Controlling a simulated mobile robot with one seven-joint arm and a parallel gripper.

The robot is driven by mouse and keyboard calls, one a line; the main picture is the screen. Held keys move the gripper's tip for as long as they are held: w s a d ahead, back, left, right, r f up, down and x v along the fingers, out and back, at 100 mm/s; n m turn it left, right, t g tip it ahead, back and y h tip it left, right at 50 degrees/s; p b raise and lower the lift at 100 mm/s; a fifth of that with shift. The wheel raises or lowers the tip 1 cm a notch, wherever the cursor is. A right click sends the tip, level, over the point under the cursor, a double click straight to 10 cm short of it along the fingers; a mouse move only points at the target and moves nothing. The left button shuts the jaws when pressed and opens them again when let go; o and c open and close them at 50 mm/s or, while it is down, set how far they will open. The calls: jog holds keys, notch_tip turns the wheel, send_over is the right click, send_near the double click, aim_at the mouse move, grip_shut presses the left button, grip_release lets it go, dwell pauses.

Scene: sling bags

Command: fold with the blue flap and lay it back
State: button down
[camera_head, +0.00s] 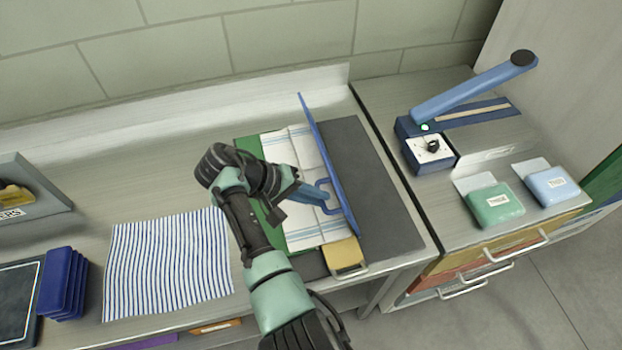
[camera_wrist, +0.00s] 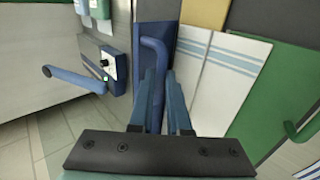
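The folding board lies on the steel counter with a dark base (camera_head: 375,180). Its blue flap (camera_head: 322,150) stands raised, nearly on edge, along the right side of the cloth. A white cloth with pale blue stripes (camera_head: 302,222) lies on the board left of the flap; it also shows in the wrist view (camera_wrist: 222,72). My gripper (camera_head: 318,197) is at the flap's blue handle (camera_head: 333,184). In the wrist view my gripper (camera_wrist: 160,78) has its fingers closed around the handle (camera_wrist: 152,45). My arm hides part of the cloth and the green flap (camera_head: 250,147).
A yellow flap (camera_head: 345,255) lies at the board's front. A blue-and-white striped cloth (camera_head: 165,262) and dark blue folded stack (camera_head: 62,285) lie left. A blue-armed press (camera_head: 430,150), green packet (camera_head: 495,205) and light blue packet (camera_head: 550,185) sit on the right cabinet.

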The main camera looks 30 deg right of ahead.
jog(key=shift+s+a+f+h, duration=0.2)
jog(key=shift+s+f+h, duration=0.1)
jog(key=shift+f, duration=0.4)
jog(key=c, duration=1.1)
grip_release()
jog(key=shift+c, duration=0.2)
jog(key=shift+o, duration=1.3)
jog(key=shift+w, duration=0.2)
jog(key=shift+r, duration=0.15)
jog(key=v, duration=1.2)
jog(key=shift+w+a+b, duration=0.3)
jog(key=shift+a+b, duration=0.05)
jog(key=shift+b, duration=0.05)
